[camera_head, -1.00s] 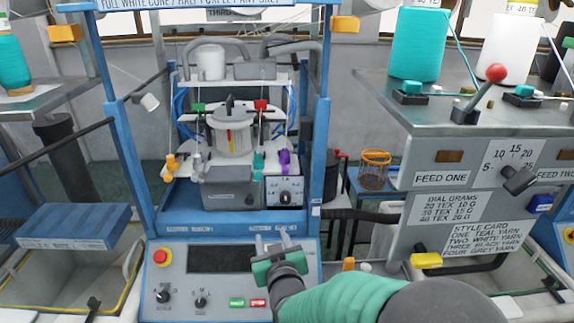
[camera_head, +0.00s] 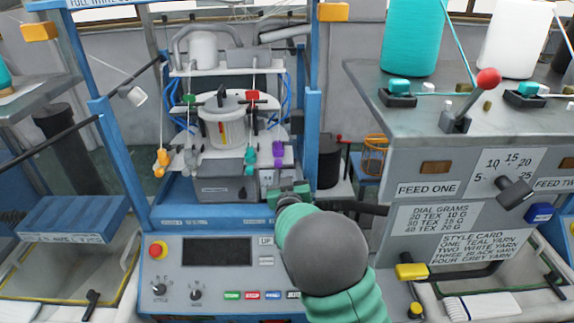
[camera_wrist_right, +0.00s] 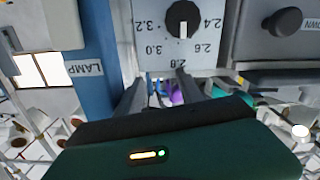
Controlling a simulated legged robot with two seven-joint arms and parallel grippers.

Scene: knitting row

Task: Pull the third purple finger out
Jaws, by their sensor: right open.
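The purple finger (camera_head: 278,153) hangs at the right end of a row of coloured fingers on the knitting machine. An orange finger (camera_head: 162,160) and a teal finger (camera_head: 250,160) hang in the same row to its left. My right gripper (camera_head: 287,187) is just below the purple finger at the machine's front. In the right wrist view my right gripper (camera_wrist_right: 160,88) is open, and the purple finger (camera_wrist_right: 176,95) shows between its two fingers. I cannot tell whether they touch it. My left gripper is not in view.
A dial (camera_wrist_right: 183,18) is close ahead of my right gripper. A blue post (camera_head: 312,130) stands just right of it. The control panel (camera_head: 215,275) lies below. The feed cabinet (camera_head: 440,175) with a red-knobbed lever (camera_head: 488,78) is at the right.

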